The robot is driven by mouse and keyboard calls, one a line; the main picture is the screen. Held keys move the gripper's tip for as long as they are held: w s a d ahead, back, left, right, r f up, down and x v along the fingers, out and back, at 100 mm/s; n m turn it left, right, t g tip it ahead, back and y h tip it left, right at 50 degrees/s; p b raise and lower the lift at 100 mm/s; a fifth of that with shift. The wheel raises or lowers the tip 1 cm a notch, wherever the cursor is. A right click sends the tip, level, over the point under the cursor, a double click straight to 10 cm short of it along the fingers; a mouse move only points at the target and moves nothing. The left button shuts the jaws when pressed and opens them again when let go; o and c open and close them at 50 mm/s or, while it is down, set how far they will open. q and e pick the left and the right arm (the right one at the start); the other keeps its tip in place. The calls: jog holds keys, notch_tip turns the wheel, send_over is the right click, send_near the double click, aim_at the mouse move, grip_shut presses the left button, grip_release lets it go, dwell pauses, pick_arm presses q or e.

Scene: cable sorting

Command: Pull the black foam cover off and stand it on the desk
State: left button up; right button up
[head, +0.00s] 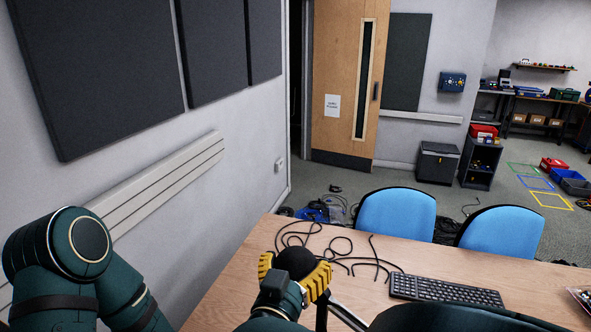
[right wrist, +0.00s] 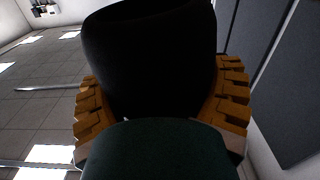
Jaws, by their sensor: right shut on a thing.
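The black foam cover (head: 294,262) is a dark rounded shape between the yellow ribbed fingers of my right gripper (head: 296,275), over the near part of the desk. In the right wrist view the foam cover (right wrist: 150,60) fills the space between the two fingers (right wrist: 162,105), which press on it from both sides. My right gripper is shut on the cover. I cannot tell whether anything is inside the cover. My left arm shows at the lower left of the head view, but its gripper is out of view.
The wooden desk (head: 235,285) carries loose black cables (head: 345,262) behind the gripper and a black keyboard (head: 445,291) to the right. A thin metal rod (head: 347,317) lies close right of the gripper. Two blue chairs (head: 397,213) stand behind the desk.

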jog(key=shift+r, duration=3.5)
